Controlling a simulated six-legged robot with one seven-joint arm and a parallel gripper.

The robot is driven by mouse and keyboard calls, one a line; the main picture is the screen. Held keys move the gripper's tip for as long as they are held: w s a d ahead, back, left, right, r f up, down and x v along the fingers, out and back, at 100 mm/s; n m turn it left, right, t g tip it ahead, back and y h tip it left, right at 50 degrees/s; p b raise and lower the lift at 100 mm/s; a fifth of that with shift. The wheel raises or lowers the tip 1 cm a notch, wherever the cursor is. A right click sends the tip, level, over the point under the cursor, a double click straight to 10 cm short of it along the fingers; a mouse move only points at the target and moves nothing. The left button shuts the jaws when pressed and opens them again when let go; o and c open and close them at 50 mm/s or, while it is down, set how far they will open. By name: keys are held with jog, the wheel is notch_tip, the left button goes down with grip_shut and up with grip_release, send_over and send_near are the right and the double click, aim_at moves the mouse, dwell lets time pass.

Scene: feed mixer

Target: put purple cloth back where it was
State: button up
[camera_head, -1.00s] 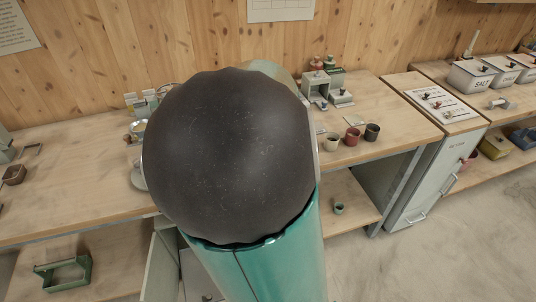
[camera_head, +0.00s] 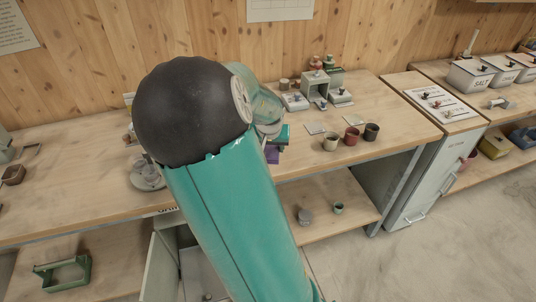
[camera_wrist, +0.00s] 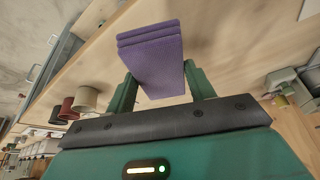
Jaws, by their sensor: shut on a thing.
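The purple cloth (camera_wrist: 153,60) is a thick folded block that fills the space between the two green fingers of my gripper (camera_wrist: 160,85) in the wrist view. My gripper is shut on it. In the head view the purple cloth (camera_head: 271,154) shows as a small patch below my gripper (camera_head: 279,138), near the front edge of the wooden bench (camera_head: 85,178). My arm hides part of the bench and some of the gripper. I cannot tell whether the cloth touches the bench.
To the right of my gripper stand a cream cup (camera_head: 331,142), a red cup (camera_head: 352,136) and a dark cup (camera_head: 371,132). Flat pale squares (camera_head: 315,127) lie behind them. A lower shelf (camera_head: 325,195) holds small pots. Metal dishes (camera_head: 147,176) stand left of my arm.

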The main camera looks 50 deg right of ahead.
aim_at(267, 154)
jog(key=shift+w+d+f, duration=0.25)
jog(key=shift+w+f, duration=0.15)
jog(key=shift+f, duration=0.2)
jog(key=shift+w+d+f, duration=0.2)
jog(key=shift+w+f, duration=0.2)
jog(key=shift+f, duration=0.15)
jog(key=shift+w+f, duration=0.2)
jog(key=shift+f, duration=1.45)
jog(key=o, duration=1)
jog(key=shift+f, duration=0.15)
jog(key=v, duration=1)
jog(key=shift+v, duration=1.15)
